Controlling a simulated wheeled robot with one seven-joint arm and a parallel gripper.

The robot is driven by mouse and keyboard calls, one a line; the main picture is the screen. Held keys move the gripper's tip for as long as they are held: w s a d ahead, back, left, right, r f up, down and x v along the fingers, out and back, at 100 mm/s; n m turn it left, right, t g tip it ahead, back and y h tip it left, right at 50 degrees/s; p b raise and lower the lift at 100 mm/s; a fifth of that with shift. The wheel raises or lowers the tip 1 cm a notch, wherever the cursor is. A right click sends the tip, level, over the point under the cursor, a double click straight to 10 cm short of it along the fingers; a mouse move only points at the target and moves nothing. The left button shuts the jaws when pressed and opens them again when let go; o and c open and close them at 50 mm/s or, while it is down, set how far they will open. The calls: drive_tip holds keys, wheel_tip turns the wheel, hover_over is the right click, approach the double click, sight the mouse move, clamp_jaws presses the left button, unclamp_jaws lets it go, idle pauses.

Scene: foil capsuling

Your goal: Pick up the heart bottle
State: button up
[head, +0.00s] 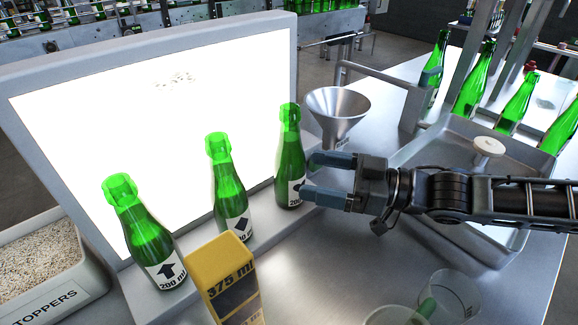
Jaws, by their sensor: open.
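Three green bottles stand upright in a row on the ledge before a bright lit panel. The right bottle (289,160) has a white label whose dark symbol is partly covered by my lower finger, so I cannot tell its shape for sure. The middle bottle (227,185) shows a dark diamond. The left bottle (145,235) shows a dark up arrow. My gripper (312,176) is open, coming in from the right, with its fingertips at the right side of the right bottle. I cannot tell whether they touch it.
A yellow box (224,278) stands in front of the middle bottle. A metal funnel (338,105) is just behind my gripper. A metal tray (425,232) lies under my arm. Clear cups (455,297) stand at the front; a stoppers bin (92,268) is at left.

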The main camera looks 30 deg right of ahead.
sight(288, 169)
drive_tip(key=p+x, duration=0.1)
drive_tip(key=x, duration=0.5)
drive_tip(key=shift+c, duration=0.3)
drive_tip(key=shift+a, duration=0.1)
drive_tip(key=c, duration=1.3)
